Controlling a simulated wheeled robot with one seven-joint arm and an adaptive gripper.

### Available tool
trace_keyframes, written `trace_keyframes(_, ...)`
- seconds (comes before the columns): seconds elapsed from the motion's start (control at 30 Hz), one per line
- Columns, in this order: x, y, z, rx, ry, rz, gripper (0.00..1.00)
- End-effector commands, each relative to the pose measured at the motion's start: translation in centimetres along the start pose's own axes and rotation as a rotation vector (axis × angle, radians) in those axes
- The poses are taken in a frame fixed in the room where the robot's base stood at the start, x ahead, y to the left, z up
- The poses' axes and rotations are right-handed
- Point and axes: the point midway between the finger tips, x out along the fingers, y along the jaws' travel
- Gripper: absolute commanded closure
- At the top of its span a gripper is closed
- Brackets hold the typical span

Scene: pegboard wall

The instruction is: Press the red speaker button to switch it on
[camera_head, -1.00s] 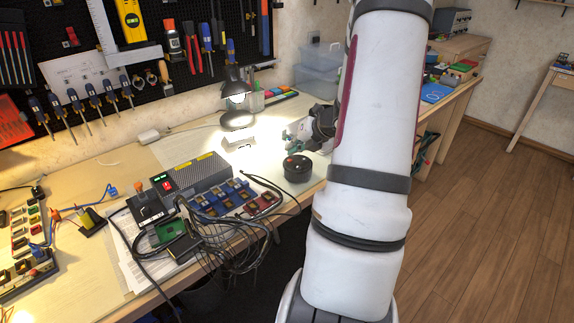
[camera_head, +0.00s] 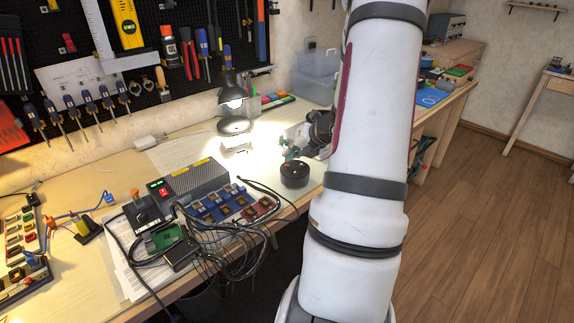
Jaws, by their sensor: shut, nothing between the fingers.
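A round, black speaker (camera_head: 295,176) sits upright on the bench near its front edge, left of my arm. A small reddish spot, likely its button (camera_head: 292,165), shows on its top, too small to make out clearly. My gripper (camera_head: 291,148) is just behind the speaker in this view, partly hidden by my arm. Its fingers are shut and empty. It looks apart from the button; its exact height above the bench cannot be told.
A grey power box (camera_head: 190,179) with a red switch, circuit boards and tangled black cables (camera_head: 225,240) lie left of the speaker. A lit desk lamp (camera_head: 233,104) stands behind. Tools hang on the pegboard (camera_head: 120,75). Clear bins (camera_head: 315,85) stand at the back.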

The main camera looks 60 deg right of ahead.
Motion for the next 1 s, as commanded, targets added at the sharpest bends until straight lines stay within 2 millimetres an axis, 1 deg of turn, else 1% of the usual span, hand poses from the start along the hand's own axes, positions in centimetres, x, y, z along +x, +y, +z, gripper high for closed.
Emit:
trace_keyframes(0.43,0.07,-0.05,-0.05,0.0,0.0,0.0,1.0)
trace_keyframes(0.7,0.68,-0.43,-0.47,0.0,0.001,0.0,1.0)
trace_keyframes(1.0,0.62,-0.44,-0.45,0.0,0.0,0.0,1.0)
